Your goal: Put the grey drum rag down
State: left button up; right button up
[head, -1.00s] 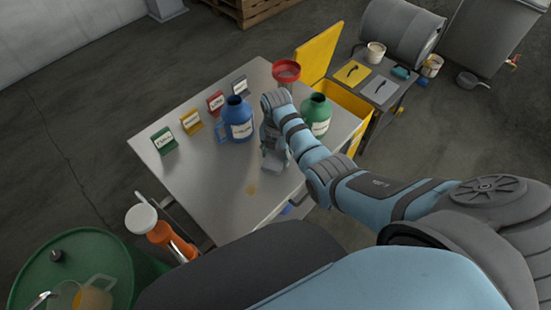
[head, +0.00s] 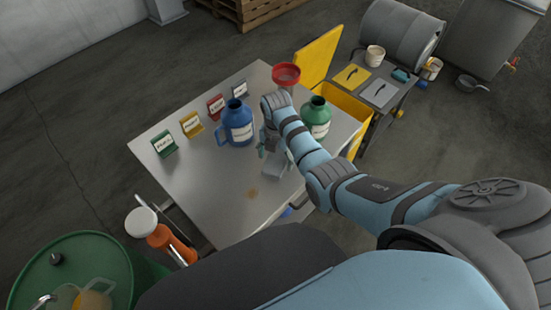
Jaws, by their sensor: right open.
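The grey drum rag (head: 277,169) is a small pale grey piece at the right part of the metal table, just below my right gripper (head: 271,152). My right gripper points down at the table and is open, its fingers at the rag's far edge. The rag seems to lie on the table top; the wrist and fingers hide part of its far side, and I cannot tell whether they touch it. My left gripper is not in view.
On the metal table (head: 210,185) stand a blue jug (head: 238,127), a green bottle (head: 316,122), a red funnel (head: 286,73) and several coloured label cards. A yellow bin (head: 345,101) adjoins its right side. A green drum (head: 110,255) is at lower left. The table's near left is clear.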

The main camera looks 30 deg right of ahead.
aim_at(276, 159)
notch_tip(276, 159, up, 11)
jog(key=p, duration=0.2)
jog(key=shift+f, duration=0.2)
